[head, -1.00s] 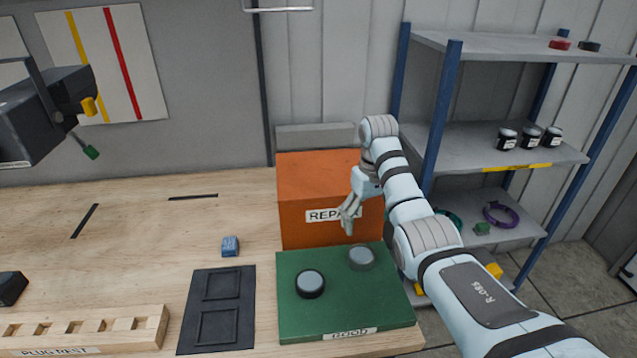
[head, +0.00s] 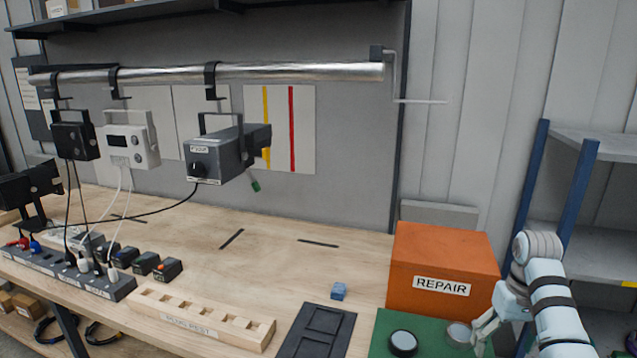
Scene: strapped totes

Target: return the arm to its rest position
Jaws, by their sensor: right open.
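My right arm comes in at the lower right of the head view. Its gripper (head: 487,330) is open, with its fingers pointing down. It hangs in front of the orange REPAIR box (head: 440,262), close to the grey disc (head: 459,333) on the green mat (head: 381,340). Nothing shows between its fingers. A dark disc with a pale top (head: 403,343) lies further left on the mat. The mat's front part is cut off by the frame. My left gripper does not show.
A blue block (head: 338,291), a black two-pocket tray (head: 318,330) and a wooden plug rest (head: 201,315) are on the bench. A power strip (head: 70,272) with cords lies left. Devices hang from a metal rail (head: 290,72). A blue-post shelf (head: 573,190) stands right.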

